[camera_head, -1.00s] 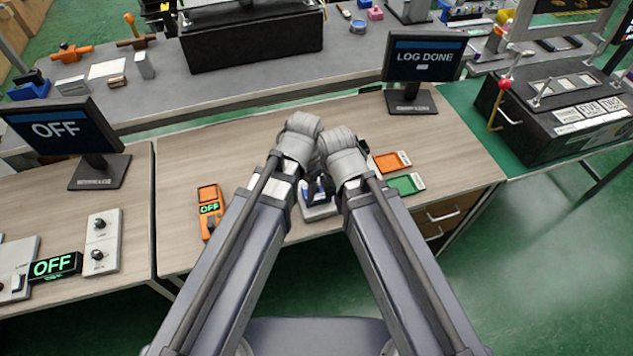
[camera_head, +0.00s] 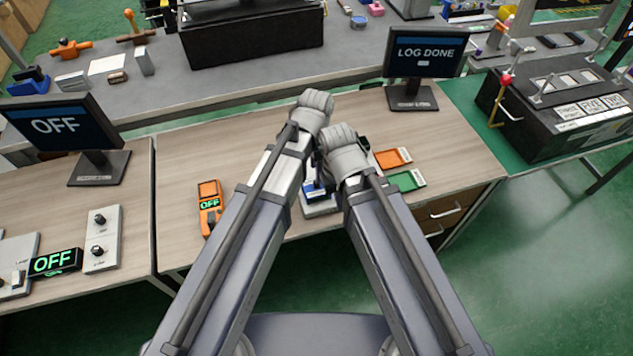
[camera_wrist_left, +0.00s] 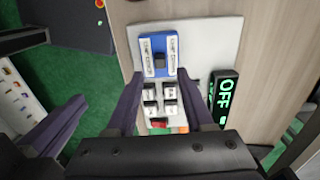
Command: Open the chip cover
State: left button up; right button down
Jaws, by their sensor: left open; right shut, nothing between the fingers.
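The blue chip cover (camera_wrist_left: 157,57), with two white labels and a dark square in its middle, sits on a white plate (camera_wrist_left: 213,40). It looks closed, though I cannot be certain. In the head view the blue part (camera_head: 314,192) is partly hidden between my arms. My left gripper (camera_wrist_left: 158,80) is open, its fingers spread on either side of the fixture in the wrist view, with nothing between them; I cannot tell any contact. My right gripper (camera_wrist_left: 58,122) shows at the left of the wrist view, shut and apart from the cover; in the head view its wrist hides it.
Several small labelled keys (camera_wrist_left: 160,98) and a red piece (camera_wrist_left: 159,124) lie below the cover. A black OFF display (camera_wrist_left: 223,97) stands beside the plate. Orange (camera_head: 393,159) and green (camera_head: 406,181) trays lie right of my arms.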

aim_at(316, 187)
pick_arm(q)
notch_tip(316, 187, down, 6)
jog(key=b, duration=0.4)
jog(key=shift+r+b, duration=0.25)
jog(key=shift+b, duration=0.05)
grip_shut()
dwell(1.0)
